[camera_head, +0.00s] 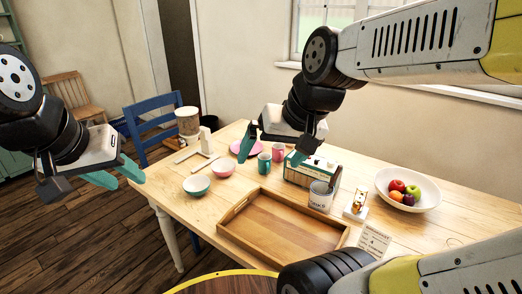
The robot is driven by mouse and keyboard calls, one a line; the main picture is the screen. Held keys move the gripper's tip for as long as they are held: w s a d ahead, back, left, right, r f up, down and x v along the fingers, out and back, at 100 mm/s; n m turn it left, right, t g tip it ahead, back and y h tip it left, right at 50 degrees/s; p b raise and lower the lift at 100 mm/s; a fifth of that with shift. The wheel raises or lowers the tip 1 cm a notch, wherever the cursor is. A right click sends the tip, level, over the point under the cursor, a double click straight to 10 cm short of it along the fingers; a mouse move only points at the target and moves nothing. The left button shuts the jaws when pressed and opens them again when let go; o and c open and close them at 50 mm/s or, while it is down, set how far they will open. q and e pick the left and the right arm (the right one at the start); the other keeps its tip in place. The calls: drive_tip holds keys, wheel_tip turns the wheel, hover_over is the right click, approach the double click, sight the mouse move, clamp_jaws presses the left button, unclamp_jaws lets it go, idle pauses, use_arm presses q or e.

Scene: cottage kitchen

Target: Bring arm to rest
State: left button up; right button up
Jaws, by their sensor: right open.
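My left gripper (127,182) hangs in the air at the left, over the floor and outside the table's left edge. Its two teal fingers show apart with nothing between them. My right gripper (268,158) is above the table, pointing down. Its teal fingers are spread wide and empty, one near the pink plate (242,147), the other in front of the patterned box (322,176). I cannot tell whether the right fingers touch anything. The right arm comes in from the upper right.
The wooden table (175,193) bears a wooden tray (283,228), a teal mug (264,164), a pink mug (278,152), bowls (197,185), a can (320,197) and a fruit bowl (424,203). A blue chair (152,103) stands behind. Floor is clear at left.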

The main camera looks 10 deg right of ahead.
drive_tip(key=shift+s+a+r+n+t, duration=0.15)
drive_tip(key=shift+s+r+n, duration=0.15)
drive_tip(key=shift+s, duration=0.2)
drive_tip(key=shift+s+a+r+n+t, duration=0.1)
drive_tip(key=shift+s+r+n+t, duration=0.15)
drive_tip(key=shift+s, duration=0.2)
idle(0.6)
